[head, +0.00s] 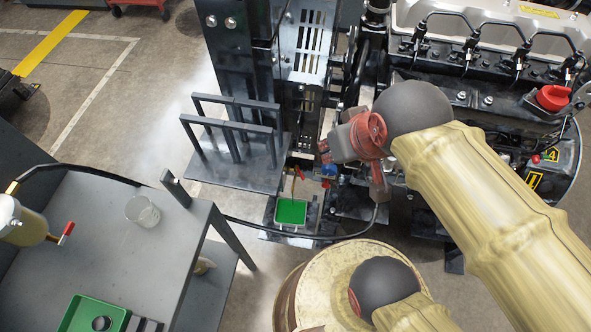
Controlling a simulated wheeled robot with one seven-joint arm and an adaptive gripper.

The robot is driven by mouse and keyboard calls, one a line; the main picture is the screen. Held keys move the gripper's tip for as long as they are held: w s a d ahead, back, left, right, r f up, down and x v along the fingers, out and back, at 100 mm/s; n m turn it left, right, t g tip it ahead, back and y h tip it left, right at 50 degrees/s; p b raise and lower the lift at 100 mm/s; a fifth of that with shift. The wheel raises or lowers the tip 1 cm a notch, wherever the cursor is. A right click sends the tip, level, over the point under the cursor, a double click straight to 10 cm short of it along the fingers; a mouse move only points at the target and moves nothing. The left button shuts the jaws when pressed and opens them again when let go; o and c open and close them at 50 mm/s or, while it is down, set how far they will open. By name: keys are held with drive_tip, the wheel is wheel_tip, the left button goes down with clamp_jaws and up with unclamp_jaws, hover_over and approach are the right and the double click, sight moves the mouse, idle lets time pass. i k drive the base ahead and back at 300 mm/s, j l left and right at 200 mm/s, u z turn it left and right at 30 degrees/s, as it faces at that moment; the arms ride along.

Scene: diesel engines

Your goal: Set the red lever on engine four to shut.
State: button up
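What is directly under my gripper is hidden, and I see nothing held.
A green tray (291,212) lies below the black frame (238,60). A red cap (553,97) sits on the engine.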

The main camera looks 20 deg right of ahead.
sight(297, 167)
drive_tip(key=k+j+z, duration=0.4)
drive_tip(key=k+j, duration=0.15)
drive_tip(key=k, duration=0.25)
